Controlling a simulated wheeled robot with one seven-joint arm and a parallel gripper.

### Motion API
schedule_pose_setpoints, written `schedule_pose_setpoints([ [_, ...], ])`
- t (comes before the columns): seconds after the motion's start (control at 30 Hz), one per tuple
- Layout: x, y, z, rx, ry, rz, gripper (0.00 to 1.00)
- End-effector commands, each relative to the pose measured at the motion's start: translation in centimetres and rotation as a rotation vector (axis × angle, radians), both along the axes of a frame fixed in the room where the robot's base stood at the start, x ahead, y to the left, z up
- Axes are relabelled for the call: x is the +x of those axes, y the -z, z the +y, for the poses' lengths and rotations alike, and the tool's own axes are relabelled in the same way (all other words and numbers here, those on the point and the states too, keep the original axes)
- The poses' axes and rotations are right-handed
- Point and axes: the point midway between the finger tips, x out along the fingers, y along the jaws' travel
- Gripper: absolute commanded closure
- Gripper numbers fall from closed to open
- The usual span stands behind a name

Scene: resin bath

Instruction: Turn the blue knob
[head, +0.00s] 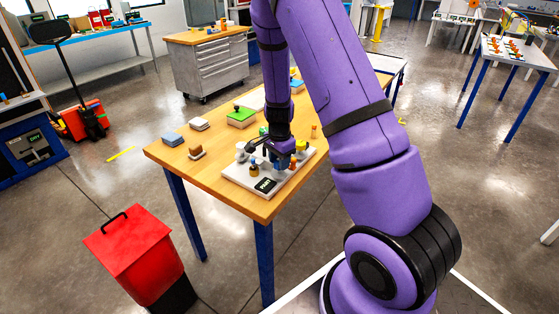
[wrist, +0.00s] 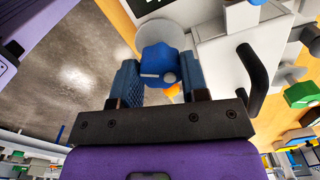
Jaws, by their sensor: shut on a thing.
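The blue knob (wrist: 160,66) is between the two fingers of my gripper (wrist: 157,82) in the wrist view. The fingers are shut on it, one on each side. A white pointer mark shows on the knob, and a round grey disc (wrist: 150,32) lies behind it. The knob belongs to a pale panel (head: 232,178) on the wooden table. In the head view my gripper (head: 281,160) is over this panel, and my arm and gripper hide part of it.
A black curved handle (wrist: 252,80) stands close beside my gripper in the wrist view. A dark display (head: 265,184) is on the panel's front. Several small blocks, one a green block (head: 242,118), lie on the table (head: 165,151). A red bin (head: 135,255) stands in front.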

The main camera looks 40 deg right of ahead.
Motion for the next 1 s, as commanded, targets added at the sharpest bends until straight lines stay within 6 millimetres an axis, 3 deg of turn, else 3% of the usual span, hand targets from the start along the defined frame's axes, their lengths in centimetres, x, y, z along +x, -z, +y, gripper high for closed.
schedule_pose_setpoints([
  [0.33, 0.1, 0.0, 0.0, 0.000, 0.002, -0.001, 0.83],
  [0.37, 0.1, 0.0, 0.0, 0.000, 0.002, -0.001, 0.57],
  [0.47, 0.0, 0.0, 0.0, 0.000, 0.002, -0.001, 0.34],
  [0.77, 0.0, -0.1, 0.0, 0.000, 0.001, -0.001, 0.33],
  [1.0, 0.1, -2.9, 0.1, 0.000, -0.001, -0.003, 0.33],
])
